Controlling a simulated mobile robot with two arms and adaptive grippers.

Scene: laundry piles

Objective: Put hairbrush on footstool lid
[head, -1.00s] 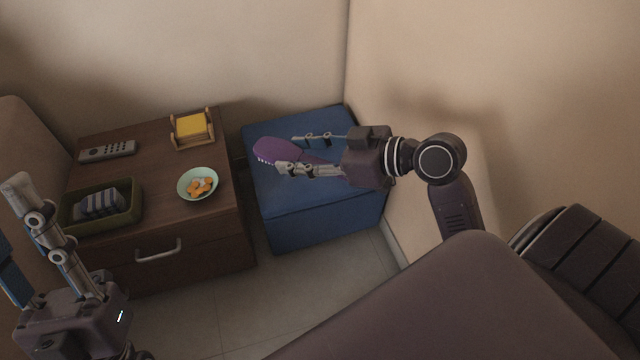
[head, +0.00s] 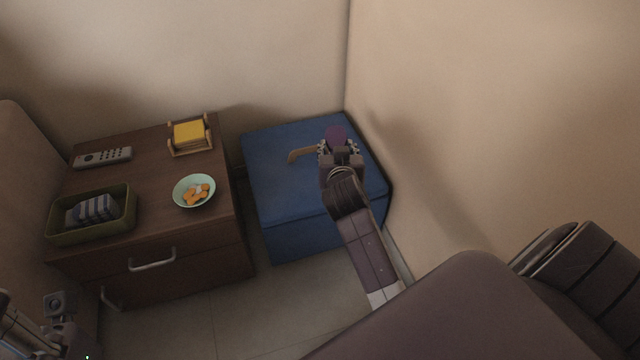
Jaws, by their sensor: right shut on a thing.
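The purple hairbrush (head: 336,133) shows partly above my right gripper (head: 339,148) in the head view. My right gripper is shut on it, over the blue footstool (head: 285,198). The gripper and its wrist hide much of the brush, and I cannot tell whether the brush touches the lid. A tan, bent, handle-like piece (head: 299,155) shows left of the gripper over the lid; I cannot tell what it belongs to. My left gripper (head: 38,312) is only partly in view at the bottom left, away from the footstool, and its jaw opening is unclear.
A brown cabinet (head: 150,215) stands left of the footstool. On it are a remote (head: 103,157), a yellow-pad holder (head: 190,136), a mint bowl (head: 194,191) with orange pieces, and a green bin (head: 62,231) with striped cloth. Walls close in behind and right.

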